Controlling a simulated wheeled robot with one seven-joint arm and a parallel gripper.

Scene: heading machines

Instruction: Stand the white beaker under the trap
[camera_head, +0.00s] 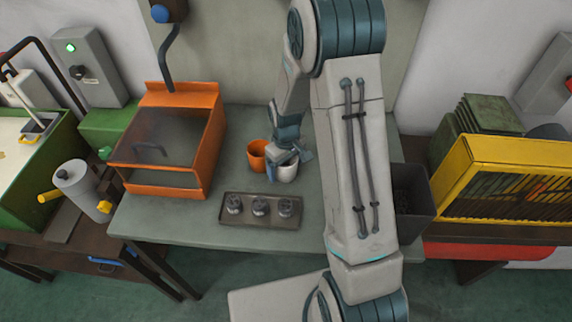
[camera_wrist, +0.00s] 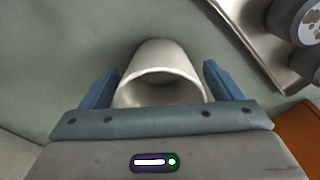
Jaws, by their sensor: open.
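The white beaker (camera_head: 288,173) stands on the grey-green table, right beside an orange beaker. My gripper (camera_head: 284,160) is at the white beaker and partly covers it in the head view. In the wrist view the white beaker (camera_wrist: 160,65) lies between the two blue fingers of my gripper (camera_wrist: 160,88), with a gap visible on each side. The fingers are open. I cannot tell for sure which thing is the trap; a bent dark pipe (camera_head: 167,55) hangs from a wall box behind the orange hooded machine.
The orange beaker (camera_head: 257,153) is close on the left. A dark tray (camera_head: 240,222) with three grey metal parts lies in front. The orange hooded machine (camera_head: 205,140) stands at left, a dark bin (camera_head: 415,222) at right. The table (camera_head: 160,222) is bare at front left.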

